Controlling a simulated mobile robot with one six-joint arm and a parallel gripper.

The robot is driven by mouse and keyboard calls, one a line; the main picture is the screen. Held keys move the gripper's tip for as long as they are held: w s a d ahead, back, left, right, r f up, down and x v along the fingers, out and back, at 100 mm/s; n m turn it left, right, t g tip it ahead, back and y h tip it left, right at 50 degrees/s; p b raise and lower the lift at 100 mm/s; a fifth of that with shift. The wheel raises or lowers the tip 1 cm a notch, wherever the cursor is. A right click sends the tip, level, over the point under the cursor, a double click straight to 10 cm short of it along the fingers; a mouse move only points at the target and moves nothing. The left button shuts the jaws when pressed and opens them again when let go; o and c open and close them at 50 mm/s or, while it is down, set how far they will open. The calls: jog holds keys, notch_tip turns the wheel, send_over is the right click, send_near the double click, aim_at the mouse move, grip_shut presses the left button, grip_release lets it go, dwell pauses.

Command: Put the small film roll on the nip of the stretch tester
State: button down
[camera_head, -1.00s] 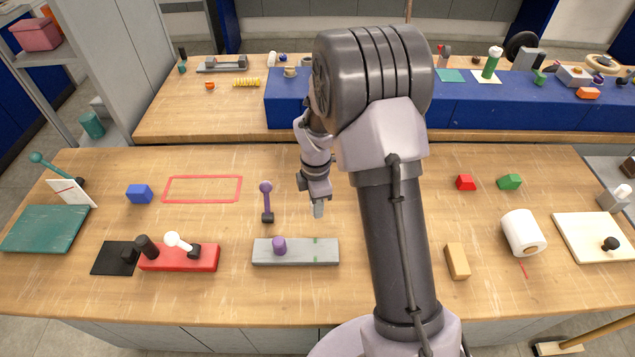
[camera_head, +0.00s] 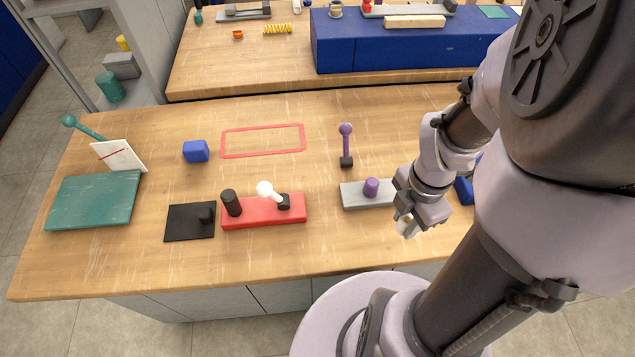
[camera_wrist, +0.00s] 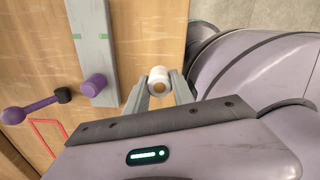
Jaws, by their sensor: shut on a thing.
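My gripper (camera_head: 405,224) is shut on a small white roll with a tan core (camera_wrist: 158,80), held between the two fingertips in the wrist view. In the head view my gripper hangs near the front edge of the table, in front of the right part of a grey bar (camera_head: 356,197). In the wrist view the grey bar (camera_wrist: 92,30) lies left of the roll, apart from it. It bears a purple knob (camera_wrist: 94,85) and green marks. A red base (camera_head: 262,215) with a black post and a white-knobbed lever stands left of it. I cannot tell which is the stretch tester.
A purple lever (camera_head: 346,145) stands behind the grey bar. A black plate (camera_head: 183,222), a blue block (camera_head: 196,151), a red outline (camera_head: 262,140) and a green board (camera_head: 95,200) lie further left. My arm hides the table's right side.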

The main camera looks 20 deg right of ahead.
jog(key=w+r+p, duration=0.1)
jog(key=p, duration=0.2)
jog(key=shift+w+a+r, duration=0.1)
jog(key=shift+a+r, duration=0.1)
jog(key=w, duration=0.2)
jog(key=w+f+b, duration=0.1)
jog(key=w+f, duration=0.1)
jog(key=w, duration=0.1)
jog(key=shift+w+a+f+b, duration=0.15)
jog(key=shift+w+a+b, duration=0.15)
jog(key=shift+a, duration=0.05)
jog(key=b, duration=0.2)
send_over(351, 194)
jog(key=shift+f, duration=0.3)
notch_tip(351, 194, down, 4)
jog(key=shift+r+b, duration=0.1)
jog(key=shift+b, duration=0.95)
jog(key=shift+r, duration=0.25)
jog(key=c, duration=1.5)
grip_release()
jog(key=shift+f, duration=0.25)
jog(key=o, duration=0.4)
jog(key=shift+r, duration=0.1)
